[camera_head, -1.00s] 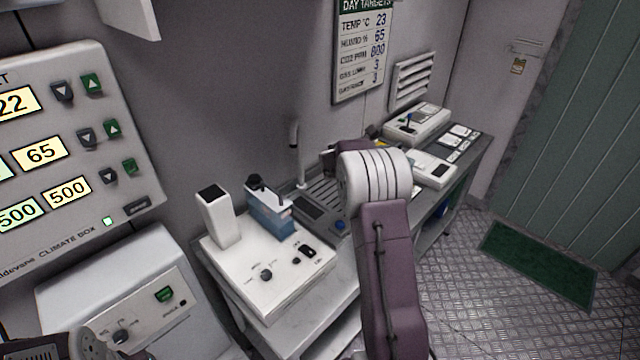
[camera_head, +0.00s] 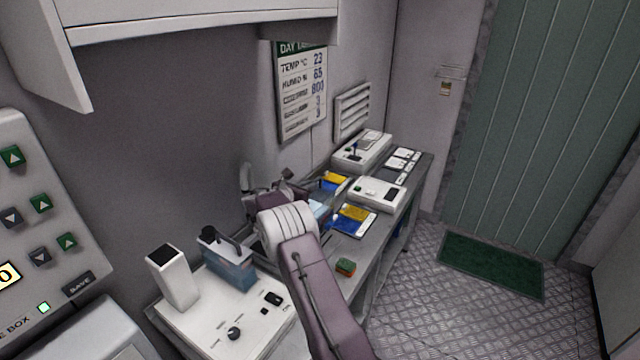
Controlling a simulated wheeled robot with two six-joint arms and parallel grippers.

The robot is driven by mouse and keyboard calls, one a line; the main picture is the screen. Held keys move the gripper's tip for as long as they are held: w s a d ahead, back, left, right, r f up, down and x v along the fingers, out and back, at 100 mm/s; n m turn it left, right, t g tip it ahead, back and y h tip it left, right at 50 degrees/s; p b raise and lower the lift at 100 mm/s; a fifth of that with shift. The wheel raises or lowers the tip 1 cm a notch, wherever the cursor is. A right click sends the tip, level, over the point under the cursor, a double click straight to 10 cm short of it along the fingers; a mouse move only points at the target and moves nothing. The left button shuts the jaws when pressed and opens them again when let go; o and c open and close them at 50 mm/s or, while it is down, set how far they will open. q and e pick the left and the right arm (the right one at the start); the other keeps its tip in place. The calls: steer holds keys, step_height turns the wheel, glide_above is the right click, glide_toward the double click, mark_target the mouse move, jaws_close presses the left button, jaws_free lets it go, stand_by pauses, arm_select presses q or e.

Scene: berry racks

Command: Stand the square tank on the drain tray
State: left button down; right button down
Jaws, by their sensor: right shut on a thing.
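My right arm reaches in from the bottom, and its wrist covers much of the bench middle. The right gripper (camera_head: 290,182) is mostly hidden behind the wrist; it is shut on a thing. A pale blue clear piece (camera_head: 318,209) shows just right of the wrist and looks like part of the square tank, held at or above the bench; I cannot tell if it touches anything. The drain tray is hidden behind my arm. My left gripper is out of view.
The white device (camera_head: 225,325) also carries a white upright block (camera_head: 173,278). A green and orange sponge (camera_head: 345,267) lies on the bench's front part. Blue-yellow cards (camera_head: 355,221) and white boxes (camera_head: 377,194) stand further along. A cabinet (camera_head: 200,15) hangs above.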

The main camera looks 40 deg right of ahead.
steer(key=w+f+p, duration=0.1)
steer(key=w+f, duration=0.2)
steer(key=f, duration=0.3)
steer(key=shift+w+a, duration=0.35)
steer(key=c, duration=1.9)
jaws_free()
steer(key=shift+s+f, duration=0.1)
steer(key=o, duration=0.4)
steer(key=shift+s+a, duration=0.1)
steer(key=b+v, duration=0.1)
steer(key=v, duration=1.1)
